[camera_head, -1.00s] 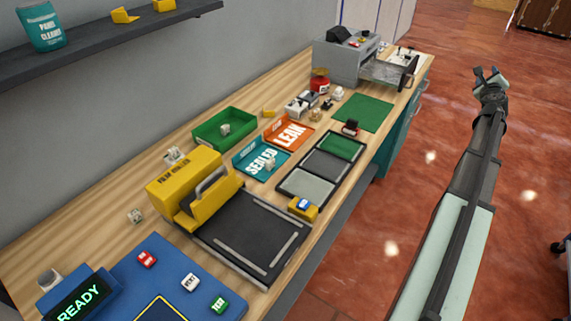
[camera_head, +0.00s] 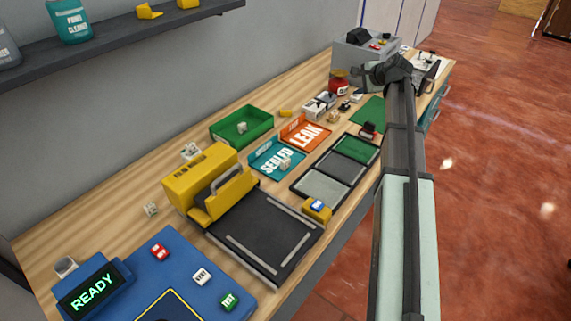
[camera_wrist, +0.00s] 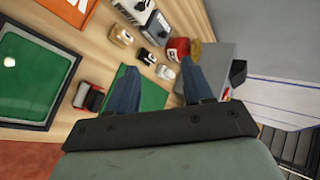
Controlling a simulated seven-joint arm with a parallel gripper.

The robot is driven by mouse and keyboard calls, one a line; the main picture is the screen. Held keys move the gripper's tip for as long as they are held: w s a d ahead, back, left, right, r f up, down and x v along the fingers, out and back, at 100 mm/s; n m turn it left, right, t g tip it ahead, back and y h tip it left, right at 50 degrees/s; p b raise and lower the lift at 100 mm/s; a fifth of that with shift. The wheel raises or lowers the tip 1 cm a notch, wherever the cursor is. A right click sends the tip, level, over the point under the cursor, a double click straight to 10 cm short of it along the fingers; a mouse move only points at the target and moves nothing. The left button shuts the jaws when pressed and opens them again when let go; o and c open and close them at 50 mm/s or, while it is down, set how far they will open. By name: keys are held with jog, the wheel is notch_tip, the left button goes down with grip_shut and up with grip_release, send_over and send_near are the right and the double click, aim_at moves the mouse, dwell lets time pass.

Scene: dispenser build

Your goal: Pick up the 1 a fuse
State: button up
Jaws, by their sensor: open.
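My gripper (camera_head: 368,74) is over the far part of the bench, near the grey machine. In the wrist view its two fingers (camera_wrist: 160,84) are apart with nothing between them. Several small parts lie just beyond the fingertips: a tan part (camera_wrist: 121,36), a black-and-white part (camera_wrist: 147,57) and a small white part (camera_wrist: 165,72). The same group shows on the bench in the head view, with a black-and-white part (camera_head: 344,106) beside a tan part (camera_head: 333,117). No label can be read, so I cannot tell which part is the 1 A fuse.
A green mat (camera_head: 369,110) lies under the gripper area. A red object (camera_head: 339,88) and the grey machine (camera_head: 356,64) stand close to the gripper. Orange LEAK (camera_head: 306,130) and teal SEALED (camera_head: 270,158) trays and a green bin (camera_head: 238,125) lie nearer.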

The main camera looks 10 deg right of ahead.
jog(key=s+a+f+n+g, duration=0.2)
jog(key=s+a+g, duration=0.1)
jog(key=a, duration=0.5)
jog(key=s+a+f+n+g, duration=0.2)
jog(key=a, duration=0.6)
jog(key=n+g+h, duration=0.3)
jog(key=g, duration=0.2)
send_over(285, 160)
jog(key=f, duration=0.2)
jog(key=shift+f, duration=6.55)
jog(key=shift+c, duration=0.5)
grip_shut()
